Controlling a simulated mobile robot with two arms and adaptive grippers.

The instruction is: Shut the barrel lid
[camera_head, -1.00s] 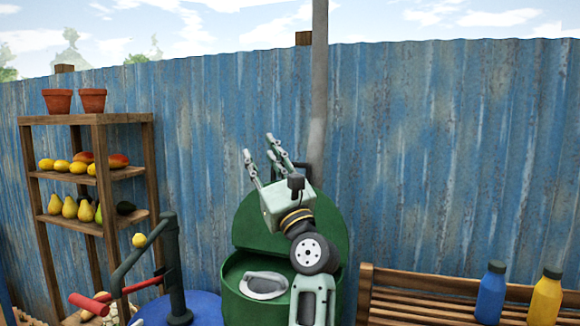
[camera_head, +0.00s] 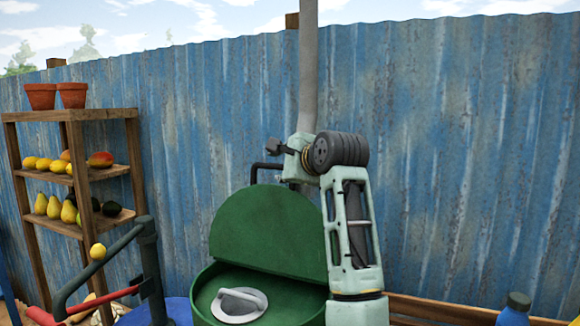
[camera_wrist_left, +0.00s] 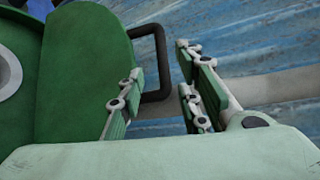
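The green barrel (camera_head: 208,291) stands at the bottom centre of the head view. Its half-round green lid (camera_head: 262,230) stands up, tilted back, with the front half of the top uncovered. A black bar handle (camera_head: 258,168) sticks out behind the lid's upper edge. In the left wrist view the lid (camera_wrist_left: 85,70) is at the left and the handle (camera_wrist_left: 163,62) reaches between the finger tips. My left gripper (camera_wrist_left: 160,75) is open around the handle's end, with no grip visible. In the head view its fingers are mostly hidden behind its hand. My right gripper is out of view.
A grey round piece with a loop (camera_head: 238,304) sits in the barrel's open half. A grey pole (camera_head: 308,80) and blue corrugated fence (camera_head: 450,150) stand close behind. A dark pump-like post with an arm (camera_head: 150,260) is left, a bench (camera_head: 440,310) with bottles right.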

